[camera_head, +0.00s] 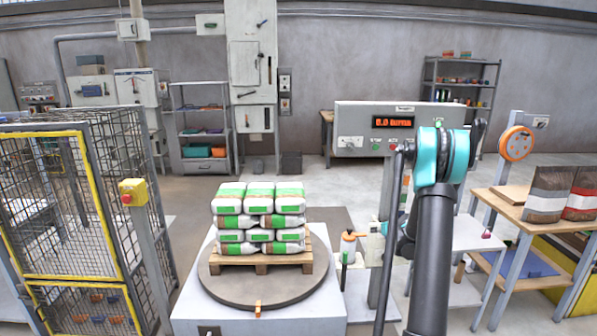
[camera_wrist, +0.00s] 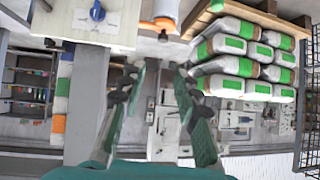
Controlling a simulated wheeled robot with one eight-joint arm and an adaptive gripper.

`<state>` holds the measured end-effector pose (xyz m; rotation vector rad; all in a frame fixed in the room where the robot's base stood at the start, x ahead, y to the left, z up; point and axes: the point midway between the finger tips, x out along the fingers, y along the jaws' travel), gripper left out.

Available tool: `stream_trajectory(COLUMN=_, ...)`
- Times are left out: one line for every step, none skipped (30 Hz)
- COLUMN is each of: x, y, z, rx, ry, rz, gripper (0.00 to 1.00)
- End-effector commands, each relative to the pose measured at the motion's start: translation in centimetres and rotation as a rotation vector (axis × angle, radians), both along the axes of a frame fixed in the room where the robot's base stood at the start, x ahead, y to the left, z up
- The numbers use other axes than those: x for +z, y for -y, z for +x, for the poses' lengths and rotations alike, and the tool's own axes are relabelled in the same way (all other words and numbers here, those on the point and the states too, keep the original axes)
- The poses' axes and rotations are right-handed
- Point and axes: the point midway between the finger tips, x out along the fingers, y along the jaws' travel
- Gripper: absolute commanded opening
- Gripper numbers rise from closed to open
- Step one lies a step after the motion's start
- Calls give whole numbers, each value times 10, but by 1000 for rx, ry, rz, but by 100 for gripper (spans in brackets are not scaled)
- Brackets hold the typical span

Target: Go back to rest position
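My gripper (camera_wrist: 160,82) shows in the wrist view with its two dark and green fingers apart and nothing between them. In the head view, my black and teal arm stands raised at the right of centre, and my gripper is mostly hidden behind it. Behind the arm is a grey control panel (camera_head: 354,118) with a red lit display. The wrist view is turned over, with a stack of white and green bags (camera_wrist: 232,68) at its upper right.
The stack (camera_head: 258,222) stands on a wooden pallet (camera_head: 262,262) on a round turntable (camera_head: 222,284). A yellow-framed mesh cage (camera_head: 68,275) is at left. A wooden table (camera_head: 500,205) with bags stands right of my arm. An orange-and-white container (camera_head: 348,243) is between turntable and arm.

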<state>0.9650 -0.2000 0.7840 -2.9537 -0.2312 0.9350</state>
Motion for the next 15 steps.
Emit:
stream_trajectory(x=12, y=-16, z=-14, rx=10, ry=-23, rz=3, gripper=32)
stream_trajectory(x=18, y=-23, z=-22, rx=14, ry=-39, rz=3, gripper=32)
stream_trajectory(x=26, y=-33, z=-33, rx=18, ry=-58, rz=6, gripper=32)
stream_trajectory(x=31, y=-40, z=-42, rx=22, ry=-75, rz=6, gripper=32)
stream_trajectory(x=36, y=-48, z=-51, rx=25, ry=-89, rz=8, gripper=32)
stream_trajectory(x=42, y=-56, z=-64, rx=27, ry=-109, rz=8, gripper=32)
stream_trajectory(x=46, y=-63, z=-73, rx=30, ry=-125, rz=9, gripper=32)
stream_trajectory(x=51, y=-70, z=-83, rx=31, ry=-140, rz=9, gripper=32)
stream_trajectory(x=56, y=-78, z=-97, rx=32, ry=-160, rz=9, gripper=32)
stream_trajectory(x=59, y=-84, z=-107, rx=33, ry=-177, rz=9, gripper=32)
stream_trajectory(x=63, y=-91, z=-118, rx=34, ry=-192, rz=7, gripper=32)
stream_trajectory(x=67, y=-98, z=-133, rx=34, ry=-212, rz=6, gripper=32)
stream_trajectory(x=69, y=-103, z=-144, rx=33, ry=-228, rz=5, gripper=32)
stream_trajectory(x=72, y=-109, z=-155, rx=32, ry=-242, rz=3, gripper=32)
stream_trajectory(x=75, y=-115, z=-171, rx=31, ry=-263, rz=1, gripper=32)
